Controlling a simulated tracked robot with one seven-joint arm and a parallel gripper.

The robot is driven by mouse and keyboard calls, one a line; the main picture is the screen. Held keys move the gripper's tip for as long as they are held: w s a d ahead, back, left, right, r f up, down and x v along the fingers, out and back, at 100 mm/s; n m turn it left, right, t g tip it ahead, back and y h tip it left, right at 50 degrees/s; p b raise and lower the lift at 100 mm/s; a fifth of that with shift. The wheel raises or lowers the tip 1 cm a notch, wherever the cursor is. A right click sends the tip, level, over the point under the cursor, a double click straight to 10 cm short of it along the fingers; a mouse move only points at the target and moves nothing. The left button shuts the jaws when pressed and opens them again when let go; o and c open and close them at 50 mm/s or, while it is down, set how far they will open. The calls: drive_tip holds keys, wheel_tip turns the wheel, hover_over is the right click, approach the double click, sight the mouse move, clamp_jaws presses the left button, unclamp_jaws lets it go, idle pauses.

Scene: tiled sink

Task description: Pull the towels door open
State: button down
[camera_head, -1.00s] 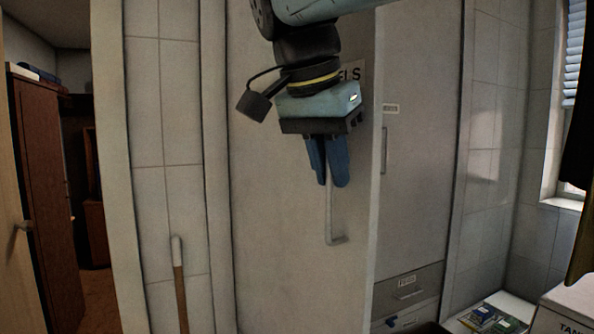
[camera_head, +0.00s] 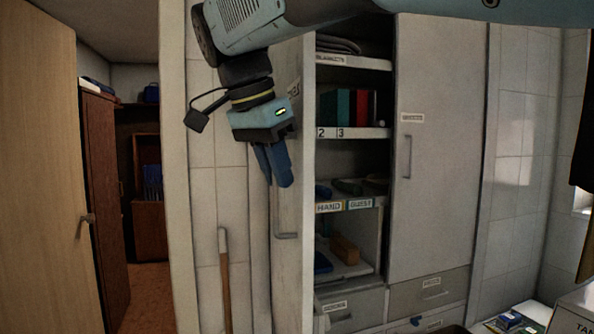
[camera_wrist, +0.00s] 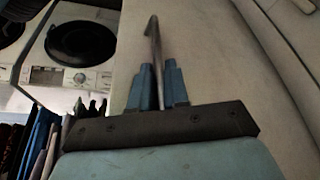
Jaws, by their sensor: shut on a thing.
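The towels door (camera_head: 294,160) is a tall pale panel standing swung well out from the cabinet, seen at a steep angle. Its label is partly readable near the top. Its metal bar handle (camera_head: 287,236) shows below my gripper (camera_head: 279,182). In the wrist view the handle (camera_wrist: 153,32) runs between the blue fingers of my gripper (camera_wrist: 158,88), which are shut on it. The upper part of the handle is hidden by the fingers in the head view.
Open shelves (camera_head: 345,133) hold folded cloth, coloured books and small items. A closed door (camera_head: 440,150) and drawers (camera_head: 430,290) stand right of them. A stick (camera_head: 226,290) leans on the tiled wall at left. A washing machine (camera_wrist: 78,45) shows in the wrist view.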

drive_tip(key=shift+s+a+f, duration=0.2)
drive_tip(key=shift+a, duration=0.05)
drive_tip(key=c, duration=1.2)
unclamp_jaws()
drive_tip(key=shift+r, duration=0.1)
drive_tip(key=shift+r, duration=0.1)
drive_tip(key=v, duration=1.3)
drive_tip(key=shift+r, duration=0.3)
